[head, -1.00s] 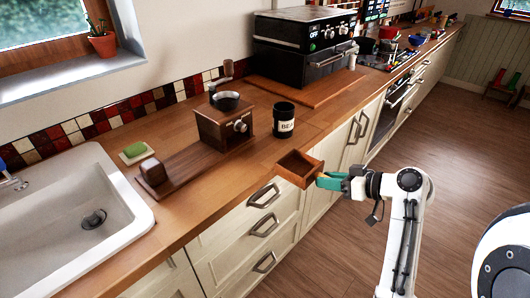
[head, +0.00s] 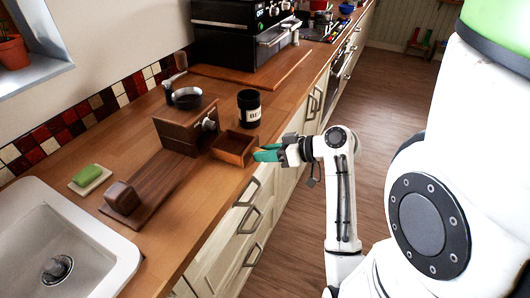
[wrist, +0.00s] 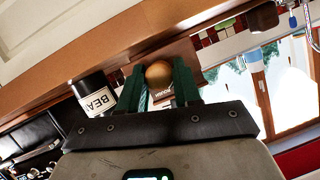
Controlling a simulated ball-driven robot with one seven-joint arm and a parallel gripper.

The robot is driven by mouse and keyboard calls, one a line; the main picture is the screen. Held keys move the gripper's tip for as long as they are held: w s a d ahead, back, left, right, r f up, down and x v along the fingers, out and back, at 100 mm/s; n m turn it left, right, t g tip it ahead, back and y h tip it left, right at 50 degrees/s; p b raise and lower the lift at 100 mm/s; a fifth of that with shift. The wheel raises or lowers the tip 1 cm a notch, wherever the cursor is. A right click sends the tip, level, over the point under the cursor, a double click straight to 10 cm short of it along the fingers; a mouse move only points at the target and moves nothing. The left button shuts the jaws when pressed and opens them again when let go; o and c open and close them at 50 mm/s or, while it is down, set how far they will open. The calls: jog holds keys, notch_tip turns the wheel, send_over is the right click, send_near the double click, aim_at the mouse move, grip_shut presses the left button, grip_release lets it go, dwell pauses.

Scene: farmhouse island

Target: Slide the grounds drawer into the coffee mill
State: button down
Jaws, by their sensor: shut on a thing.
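The coffee mill (head: 176,133) is a dark wooden box with a black bowl on top and a silver knob on its right face. It stands upright on the counter. The grounds drawer (head: 238,142) is a small open-topped wooden box, level or nearly so, close in front of the mill's right side. I cannot tell whether it touches the mill. My gripper (head: 262,154) has green fingers and is shut on the drawer's outer side. In the wrist view its fingers (wrist: 158,88) stand either side of a round wooden knob (wrist: 158,73). The mill's drawer opening is not clearly visible.
A black canister (head: 249,115) labelled "BEA" stands right behind the drawer. A long wooden board (head: 155,183) runs left from the mill, with a brown block (head: 122,199) on its end. The sink (head: 60,240) is at left. The counter edge passes beneath my gripper.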

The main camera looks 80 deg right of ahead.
aim_at(220, 139)
jog(key=shift+w, duration=0.1)
jog(key=shift+w+d, duration=0.15)
jog(key=shift+w, duration=0.55)
jog(key=shift+w+d, duration=0.15)
jog(key=shift+w, duration=0.55)
jog(key=shift+r, duration=0.1)
jog(key=shift+w, duration=0.25)
dwell(0.6)
jog(key=shift+w+d, duration=0.1)
jog(key=shift+w, duration=0.2)
jog(key=shift+w+d, duration=0.15)
jog(key=shift+w, duration=0.55)
jog(key=shift+w+d, duration=0.15)
jog(key=shift+w, duration=0.5)
jog(key=shift+w, duration=0.3)
jog(key=shift+w+d+b, duration=0.1)
jog(key=shift+w+d, duration=0.15)
jog(key=shift+w, duration=0.9)
jog(key=shift+w+d+b, duration=0.1)
jog(key=shift+w+d, duration=0.1)
jog(key=shift+w, duration=0.95)
jog(key=shift+w+d+b, duration=0.1)
jog(key=shift+w+d, duration=0.15)
jog(key=shift+w, duration=0.9)
